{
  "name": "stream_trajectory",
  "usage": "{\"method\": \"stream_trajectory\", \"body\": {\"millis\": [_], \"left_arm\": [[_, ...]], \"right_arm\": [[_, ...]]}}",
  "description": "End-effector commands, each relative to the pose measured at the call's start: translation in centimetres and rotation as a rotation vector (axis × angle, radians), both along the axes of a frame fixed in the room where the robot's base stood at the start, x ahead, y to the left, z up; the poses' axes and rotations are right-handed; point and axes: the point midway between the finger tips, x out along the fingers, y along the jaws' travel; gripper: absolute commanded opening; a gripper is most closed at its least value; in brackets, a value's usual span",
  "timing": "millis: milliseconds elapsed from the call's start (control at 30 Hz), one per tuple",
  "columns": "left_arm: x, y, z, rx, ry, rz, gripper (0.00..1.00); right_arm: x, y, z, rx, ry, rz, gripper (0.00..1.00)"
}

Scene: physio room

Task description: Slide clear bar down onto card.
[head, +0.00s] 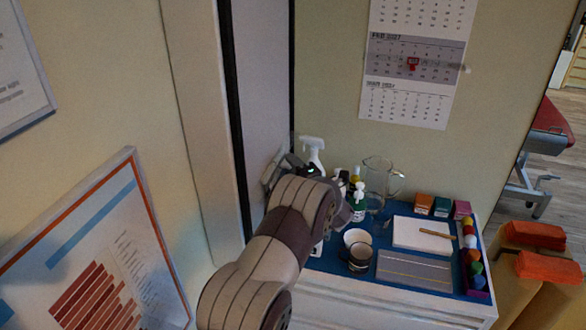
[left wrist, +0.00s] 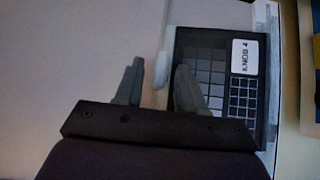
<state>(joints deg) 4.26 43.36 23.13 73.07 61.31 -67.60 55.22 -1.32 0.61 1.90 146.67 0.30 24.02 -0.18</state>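In the left wrist view a dark card (left wrist: 238,95) has a grid of grey squares and a white label with dark, turned lettering. A pale, partly see-through strip (left wrist: 164,45), which may be the clear bar, runs along the card's left edge. My left gripper (left wrist: 158,82) is open, with one finger left of this strip and the other over the card's left part. I cannot tell whether either finger touches. In the head view my left gripper (head: 302,170) is by the dark wall edge, mostly hidden by my arm. My right gripper is not in view.
A blue-topped cabinet (head: 325,262) holds a spray bottle (head: 313,150), a glass jug (head: 380,180), cups, a white pad (head: 420,234), a grey tray (head: 415,270) and small boxes. A calendar (head: 414,60) with a red marker hangs above. A framed chart (head: 95,260) is at left.

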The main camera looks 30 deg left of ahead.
Motion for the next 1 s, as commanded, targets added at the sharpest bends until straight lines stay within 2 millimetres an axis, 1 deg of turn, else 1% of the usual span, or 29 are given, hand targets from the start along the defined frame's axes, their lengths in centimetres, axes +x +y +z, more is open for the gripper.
{"method": "stream_trajectory", "body": {"millis": [233, 333, 433, 600, 700, 833, 1000], "left_arm": [[0.0, 0.0, 0.1, 0.000, -0.001, 0.000, 0.38], [-0.4, -0.7, -0.1, 0.001, -0.003, -0.001, 0.38], [-1.4, -2.6, -0.4, 0.001, -0.003, -0.003, 0.38], [-3.9, -6.7, -0.4, 0.001, -0.003, -0.005, 0.38], [-5.2, -8.7, -0.4, 0.001, -0.003, -0.003, 0.38], [-6.2, -10.3, -0.1, 0.000, -0.004, -0.002, 0.38], [-6.7, -10.9, 0.0, 0.000, -0.001, 0.001, 0.38]], "right_arm": [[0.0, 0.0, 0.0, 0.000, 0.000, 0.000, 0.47], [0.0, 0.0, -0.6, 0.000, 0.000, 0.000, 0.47], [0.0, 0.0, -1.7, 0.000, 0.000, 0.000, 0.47], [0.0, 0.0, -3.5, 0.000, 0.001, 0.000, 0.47], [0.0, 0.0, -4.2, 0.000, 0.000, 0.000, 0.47], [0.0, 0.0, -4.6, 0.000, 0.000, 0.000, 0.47], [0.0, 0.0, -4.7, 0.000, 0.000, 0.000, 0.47]]}}
